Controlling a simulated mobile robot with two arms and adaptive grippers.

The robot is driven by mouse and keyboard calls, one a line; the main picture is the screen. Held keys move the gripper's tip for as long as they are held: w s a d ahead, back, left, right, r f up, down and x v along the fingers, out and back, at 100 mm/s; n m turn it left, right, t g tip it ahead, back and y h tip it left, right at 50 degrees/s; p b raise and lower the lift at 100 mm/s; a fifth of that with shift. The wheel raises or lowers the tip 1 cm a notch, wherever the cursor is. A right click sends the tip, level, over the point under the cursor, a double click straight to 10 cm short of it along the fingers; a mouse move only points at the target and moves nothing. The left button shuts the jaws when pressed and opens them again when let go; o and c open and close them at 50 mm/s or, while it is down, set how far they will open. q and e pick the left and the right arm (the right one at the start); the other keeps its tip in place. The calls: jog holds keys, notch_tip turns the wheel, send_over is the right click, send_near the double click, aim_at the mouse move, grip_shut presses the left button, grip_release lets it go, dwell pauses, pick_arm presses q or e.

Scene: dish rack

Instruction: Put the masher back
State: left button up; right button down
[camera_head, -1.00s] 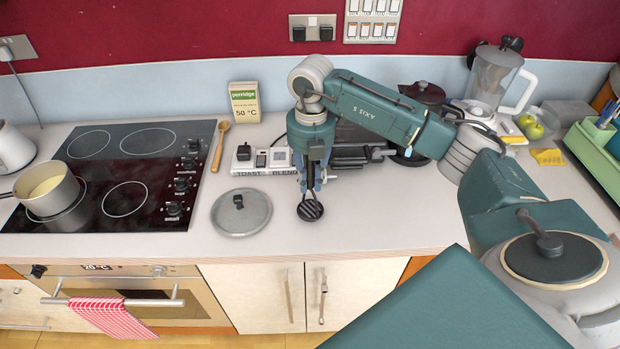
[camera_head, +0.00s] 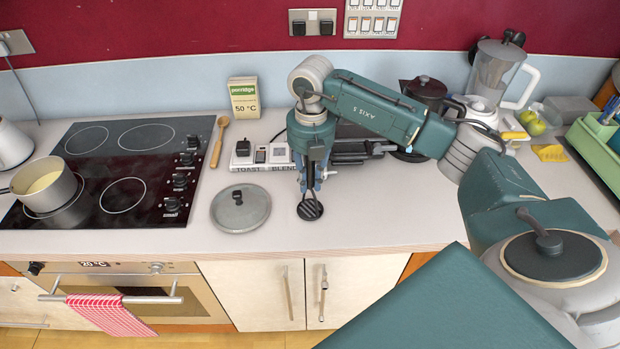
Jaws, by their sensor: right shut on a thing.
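The masher (camera_head: 310,208) is black with a round slotted head and hangs head-down. My right gripper (camera_head: 311,182) is shut on its upper part, which the fingers partly hide. The masher's head is at or just above the white counter, right of the pot lid; I cannot tell whether it touches. My left gripper is not in view.
A grey pot lid (camera_head: 240,209) lies close left of the masher. The hob (camera_head: 108,180) with a saucepan (camera_head: 43,187) is farther left. The counter front (camera_head: 370,215) is clear to the right.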

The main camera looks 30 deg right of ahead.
jog(key=shift+f, duration=0.2)
jog(key=c, duration=1.5)
grip_release()
jog(key=shift+c, duration=0.2)
jog(key=c, duration=0.4)
jog(key=shift+r, duration=0.1)
jog(key=shift+r+p, duration=3.35)
jog(key=shift+r, duration=1.75)
